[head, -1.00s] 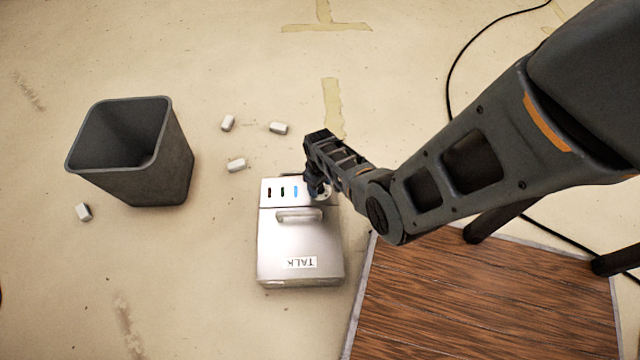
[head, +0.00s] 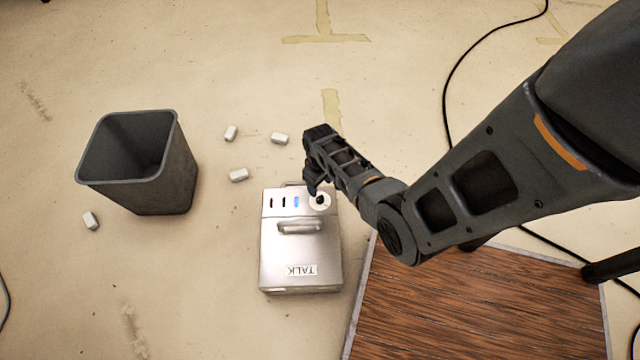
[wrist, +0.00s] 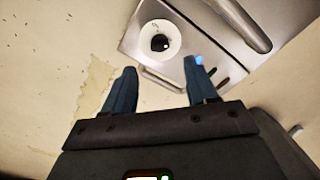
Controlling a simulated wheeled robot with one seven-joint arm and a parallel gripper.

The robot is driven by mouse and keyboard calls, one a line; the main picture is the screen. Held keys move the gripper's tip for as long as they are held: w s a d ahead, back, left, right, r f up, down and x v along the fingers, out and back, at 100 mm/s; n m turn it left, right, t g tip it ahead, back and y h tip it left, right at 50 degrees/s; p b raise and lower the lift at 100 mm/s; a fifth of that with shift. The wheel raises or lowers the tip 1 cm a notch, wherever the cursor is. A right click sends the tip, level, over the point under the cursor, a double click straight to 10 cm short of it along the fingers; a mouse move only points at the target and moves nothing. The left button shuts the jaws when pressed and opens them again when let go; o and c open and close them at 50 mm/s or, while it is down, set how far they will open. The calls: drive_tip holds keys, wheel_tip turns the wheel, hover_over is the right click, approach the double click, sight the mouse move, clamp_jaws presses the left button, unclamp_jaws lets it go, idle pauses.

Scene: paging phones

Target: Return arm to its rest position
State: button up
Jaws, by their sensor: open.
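My gripper (head: 312,184) is open and empty, above the far end of the silver paging phone. In the wrist view its two blue-grey fingers (wrist: 160,88) stand apart with nothing between them. The paging phone (head: 300,255) lies on the floor with a TALK label, a handle, a lit blue light and a round white dial with a dark centre (head: 320,202). The dial also shows in the wrist view (wrist: 146,38), beyond the fingertips. My gripper looks apart from the phone, though the exact gap is hard to tell.
A dark bin (head: 165,185) stands at the left. Several small white blocks lie around it, one (head: 239,175) near the phone. A brown wood-grain panel (head: 470,310) with dark legs is at the lower right. A black cable (head: 445,95) runs along the right floor.

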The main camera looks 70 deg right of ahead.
idle(0.5)
drive_tip(key=s+a+r+n+t+h, duration=0.2)
drive_tip(key=s+a+r+t, duration=0.25)
drive_tip(key=a+r, duration=0.35)
drive_tip(key=s+a+r+n+t+h, duration=0.1)
drive_tip(key=s+a+r+n+t, duration=0.1)
drive_tip(key=s+a+r+t, duration=0.4)
drive_tip(key=s+a+r+t+y, duration=0.1)
drive_tip(key=a+r, duration=0.3)
drive_tip(key=r, duration=0.6)
drive_tip(key=s+a+r+n+t+y, duration=0.15)
drive_tip(key=a+r, duration=0.35)
drive_tip(key=r, duration=0.5)
drive_tip(key=s+a+r+t+y, duration=0.15)
drive_tip(key=a+r, duration=0.25)
drive_tip(key=r, duration=0.5)
wheel_tip(320, 180, up, 21)
drive_tip(key=h+p, duration=0.1)
drive_tip(key=p, duration=1.9)
drive_tip(key=shift+a+p, duration=0.15)
drive_tip(key=shift+p, duration=0.2)
